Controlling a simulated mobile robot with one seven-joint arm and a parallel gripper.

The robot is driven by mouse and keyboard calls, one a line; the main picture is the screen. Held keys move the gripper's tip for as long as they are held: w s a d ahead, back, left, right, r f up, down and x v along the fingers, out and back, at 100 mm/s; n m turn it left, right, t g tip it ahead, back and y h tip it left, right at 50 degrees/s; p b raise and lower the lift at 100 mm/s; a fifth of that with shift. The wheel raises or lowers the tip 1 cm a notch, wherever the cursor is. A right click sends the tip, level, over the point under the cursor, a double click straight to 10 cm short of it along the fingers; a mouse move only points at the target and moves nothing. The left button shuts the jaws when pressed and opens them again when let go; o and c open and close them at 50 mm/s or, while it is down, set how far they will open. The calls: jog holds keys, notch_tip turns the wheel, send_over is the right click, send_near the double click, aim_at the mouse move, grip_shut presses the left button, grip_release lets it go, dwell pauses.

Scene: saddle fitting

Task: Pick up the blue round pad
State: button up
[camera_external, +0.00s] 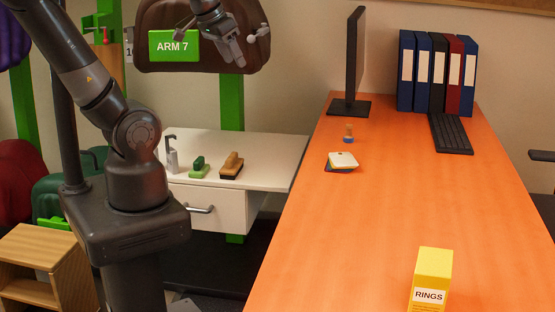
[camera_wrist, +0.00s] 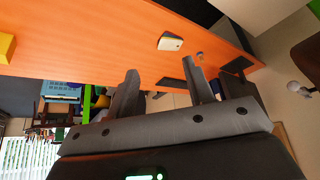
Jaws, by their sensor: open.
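A small round pad with a blue base (camera_external: 348,140) and an upright wooden knob stands on the orange table (camera_external: 390,230), in front of the monitor. In the wrist view a small greyish round shape (camera_wrist: 200,55) near the table edge appears to be this pad; its colour is hard to tell there. My gripper (camera_external: 238,58) is raised high at the left of the table, in front of the brown saddle marked ARM 7, well away from the pad. In the wrist view its two fingers (camera_wrist: 160,68) are spread apart with nothing between them.
A stack of square pieces with a white top (camera_external: 343,160) lies just in front of the pad. Behind are a monitor (camera_external: 353,60), several binders (camera_external: 437,75) and a keyboard (camera_external: 450,133). A yellow RINGS box (camera_external: 431,280) stands at the front. The table's middle is clear.

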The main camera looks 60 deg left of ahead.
jog(key=w+a+r, duration=0.2)
jog(key=w, duration=1.2)
jog(key=g, duration=0.1)
send_over(349, 126)
jog(key=s, duration=0.4)
notch_tip(349, 126, down, 25)
jog(key=shift+m, duration=0.3)
jog(key=x, duration=0.5)
jog(key=shift+a+f, duration=0.1)
jog(key=shift+f, duration=0.05)
jog(key=shift+w+a+x, duration=0.15)
jog(key=shift+x, duration=1.3)
jog(key=shift+w+a+x, duration=0.15)
jog(key=shift+x, duration=1.3)
jog(key=shift+c, duration=0.2)
grip_shut()
